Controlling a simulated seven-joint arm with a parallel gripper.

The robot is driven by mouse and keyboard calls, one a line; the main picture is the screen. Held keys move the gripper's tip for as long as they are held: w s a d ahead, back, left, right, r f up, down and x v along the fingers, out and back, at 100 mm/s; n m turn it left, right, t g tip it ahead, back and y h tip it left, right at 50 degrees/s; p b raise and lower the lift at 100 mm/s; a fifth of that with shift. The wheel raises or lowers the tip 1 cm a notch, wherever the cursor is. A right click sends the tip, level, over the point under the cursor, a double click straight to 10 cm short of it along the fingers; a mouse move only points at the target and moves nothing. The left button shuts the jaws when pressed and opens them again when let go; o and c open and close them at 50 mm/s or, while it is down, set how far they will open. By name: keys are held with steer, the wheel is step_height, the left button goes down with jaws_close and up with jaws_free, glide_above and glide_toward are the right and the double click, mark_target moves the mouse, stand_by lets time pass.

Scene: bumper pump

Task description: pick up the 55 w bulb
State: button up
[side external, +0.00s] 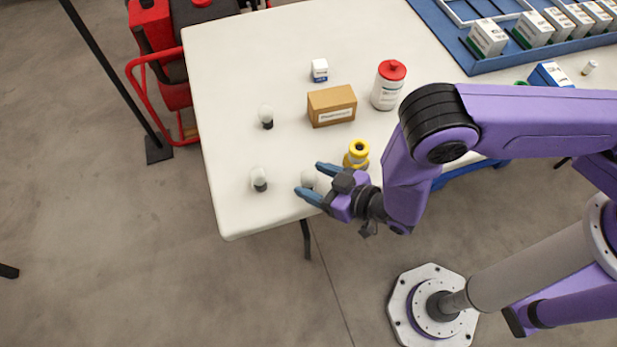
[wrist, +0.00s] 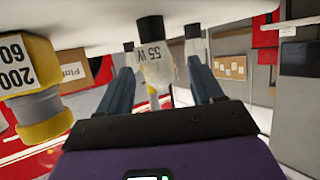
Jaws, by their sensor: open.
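The 55 W bulb (wrist: 156,68) has a pale glass body marked "55 W" and a dark base. In the wrist view, which looks upside down, it shows between my two blue fingers. In the side view the pale bulb (side external: 309,178) sits near the table's front edge, between the fingertips of my gripper (side external: 308,181). My gripper is open, with gaps between the fingers and the bulb in the wrist view. A second bulb (side external: 259,179) stands to the left and a third bulb (side external: 266,117) stands farther back. Their markings cannot be read.
A yellow-and-white container (side external: 356,154) stands close beside my gripper; it also shows in the wrist view (wrist: 32,85). Behind are a cardboard box (side external: 332,106), a red-capped white bottle (side external: 388,86) and a small white-and-blue box (side external: 319,70). The white table (side external: 225,90) is clear at back left.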

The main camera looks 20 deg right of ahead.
mark_target(311, 175)
steer(key=shift+x, duration=2.2)
steer(key=c, duration=1)
steer(key=shift+c, duration=0.2)
steer(key=shift+r, duration=0.15)
steer(key=shift+r, duration=0.75)
steer(key=s+d+r, duration=0.9)
steer(key=d+r, duration=0.1)
steer(key=r, duration=0.1)
steer(key=shift+d+r, duration=0.2)
steer(key=shift+d, duration=0.2)
